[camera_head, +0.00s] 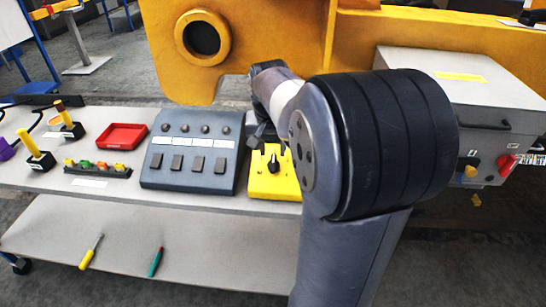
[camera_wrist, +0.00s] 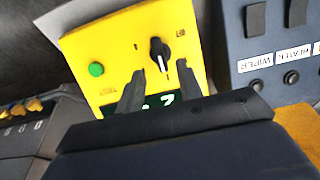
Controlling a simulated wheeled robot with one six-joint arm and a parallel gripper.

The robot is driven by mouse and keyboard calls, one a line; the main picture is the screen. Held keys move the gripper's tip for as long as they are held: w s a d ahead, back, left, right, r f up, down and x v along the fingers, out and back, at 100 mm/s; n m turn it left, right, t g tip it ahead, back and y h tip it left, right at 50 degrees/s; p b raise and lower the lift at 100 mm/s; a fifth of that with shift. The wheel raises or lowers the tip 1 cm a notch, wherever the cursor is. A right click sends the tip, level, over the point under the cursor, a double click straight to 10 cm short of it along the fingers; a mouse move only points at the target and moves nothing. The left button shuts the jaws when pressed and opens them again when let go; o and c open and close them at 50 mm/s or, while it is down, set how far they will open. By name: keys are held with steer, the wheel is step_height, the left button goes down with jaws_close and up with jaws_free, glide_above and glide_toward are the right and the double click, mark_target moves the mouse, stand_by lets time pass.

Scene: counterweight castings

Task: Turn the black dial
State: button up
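The black dial (camera_wrist: 158,52) sits on the face of a yellow box (camera_wrist: 107,38) in the wrist view. In the head view the same dial (camera_head: 273,164) shows on the yellow box (camera_head: 287,189) at the bench's edge, partly behind my arm. My gripper (camera_wrist: 154,73) is open and empty. Its two dark fingertips lie on either side of the dial's lower end in the wrist view; I cannot tell whether they touch it. In the head view the fingers are mostly hidden.
The yellow box also has a green button (camera_wrist: 96,69) and a lit green display, partly covered by my fingers. A blue-grey switch panel (camera_head: 190,150) stands close beside it. A grey cabinet (camera_head: 470,95) with a red knob (camera_head: 507,165) is at right. A red tray (camera_head: 122,136) lies left.

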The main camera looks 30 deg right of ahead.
mark_target(273, 162)
steer(key=v, duration=0.5)
steer(key=x, duration=1.1)
steer(key=shift+r, duration=0.1)
